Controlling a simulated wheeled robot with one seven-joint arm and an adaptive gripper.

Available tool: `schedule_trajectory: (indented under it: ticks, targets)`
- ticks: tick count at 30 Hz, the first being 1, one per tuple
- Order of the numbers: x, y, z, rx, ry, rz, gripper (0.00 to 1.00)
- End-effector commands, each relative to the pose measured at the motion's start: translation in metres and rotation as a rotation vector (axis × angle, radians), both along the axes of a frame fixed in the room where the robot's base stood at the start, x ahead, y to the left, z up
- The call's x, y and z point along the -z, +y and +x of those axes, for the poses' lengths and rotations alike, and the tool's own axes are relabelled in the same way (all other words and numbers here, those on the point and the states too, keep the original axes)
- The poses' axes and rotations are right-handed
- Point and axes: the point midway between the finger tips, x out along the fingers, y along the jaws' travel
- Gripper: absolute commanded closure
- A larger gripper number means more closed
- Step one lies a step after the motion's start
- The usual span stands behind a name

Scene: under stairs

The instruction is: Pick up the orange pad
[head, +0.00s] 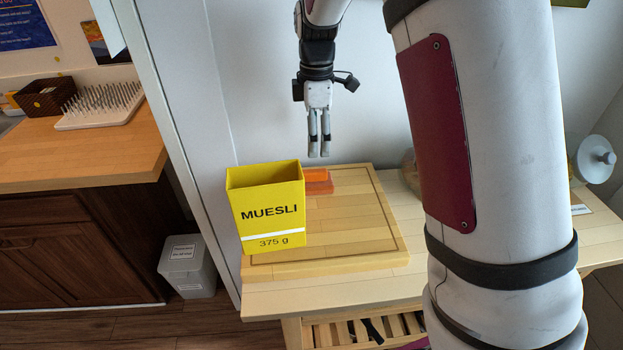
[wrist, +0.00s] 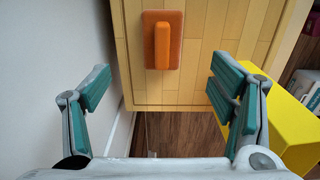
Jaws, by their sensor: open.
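The orange pad (wrist: 153,40) lies on the wooden board, with a raised lighter orange ridge along it. In the head view the orange pad (head: 318,182) is partly hidden behind the yellow muesli box. My gripper (head: 319,156) hangs pointing down above the board, over the pad's area and apart from it. In the wrist view my gripper (wrist: 160,88) has its teal-padded fingers spread wide with nothing between them. There the pad is near the top of the picture, ahead of the fingers.
The yellow muesli box (head: 267,212) stands on the wooden board (head: 350,240), left of and in front of the pad; it also shows beside the right finger in the wrist view (wrist: 285,128). A wall is behind. A glass jar (head: 410,165) is at the right. The board's right part is clear.

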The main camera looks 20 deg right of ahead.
Motion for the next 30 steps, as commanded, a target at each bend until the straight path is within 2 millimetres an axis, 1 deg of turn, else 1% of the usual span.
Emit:
schedule_trajectory:
  ticks: [3, 9, 12, 17, 27, 30]
  targets:
    - [0.023, 0.0, -0.003, 0.0, 0.007, -0.002, 0.22]
    - [0.058, 0.0, -0.002, 0.001, 0.004, -0.001, 0.22]
    - [0.068, 0.001, -0.002, 0.002, 0.002, -0.001, 0.22]
    - [0.076, 0.001, -0.002, 0.001, 0.001, -0.001, 0.22]
    - [0.118, 0.006, -0.003, 0.003, 0.003, 0.0, 0.22]
    - [0.124, 0.006, -0.002, 0.002, 0.001, -0.001, 0.22]
